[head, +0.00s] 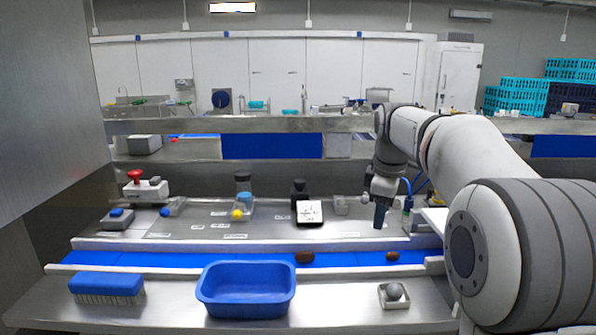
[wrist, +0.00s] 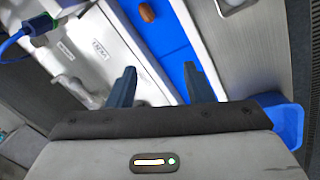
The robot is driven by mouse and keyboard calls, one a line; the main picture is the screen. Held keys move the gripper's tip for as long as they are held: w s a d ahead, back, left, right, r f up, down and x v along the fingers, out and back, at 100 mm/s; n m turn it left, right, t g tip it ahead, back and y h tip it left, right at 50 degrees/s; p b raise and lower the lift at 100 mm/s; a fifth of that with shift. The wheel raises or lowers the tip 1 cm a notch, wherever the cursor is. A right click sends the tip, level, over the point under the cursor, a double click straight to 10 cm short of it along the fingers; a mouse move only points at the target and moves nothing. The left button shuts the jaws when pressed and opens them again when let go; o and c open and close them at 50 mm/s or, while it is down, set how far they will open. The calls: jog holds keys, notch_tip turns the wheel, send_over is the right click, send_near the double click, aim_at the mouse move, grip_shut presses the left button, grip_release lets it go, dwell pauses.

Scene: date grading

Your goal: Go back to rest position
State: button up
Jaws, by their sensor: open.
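My gripper (head: 381,214) hangs pointing down above the right part of the steel bench, past the far side of the blue belt. In the wrist view its two dark blue fingers (wrist: 160,90) stand apart with nothing between them. The blue belt (head: 170,259) runs left to right between white rails. Two brown dates lie on it: one date (head: 304,257) near the middle and another date (head: 392,255) at the right, below my gripper in the picture. One date (wrist: 147,12) shows in the wrist view, beyond the fingertips.
A blue tray (head: 246,307), a blue brush (head: 106,285) and a small dish with a grey ball (head: 394,292) stand on the front ledge. A scale (head: 309,212), dark bottles and a red-topped device (head: 146,188) stand behind the belt. A shelf (head: 190,125) crosses behind.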

jog(key=s+a+f+m, duration=0.1)
jog(key=s+f+m, duration=0.3)
jog(key=s, duration=0.5)
jog(key=s+a+f+m+b, duration=0.1)
jog(key=s+f+m, duration=0.3)
jog(key=s, duration=0.6)
jog(key=s+a+f+m+t+b, duration=0.1)
jog(key=s+f+m, duration=0.4)
jog(key=s+f, duration=0.2)
jog(key=shift+s+a+f, duration=0.25)
jog(key=shift+s+f, duration=0.05)
jog(key=shift+s, duration=0.9)
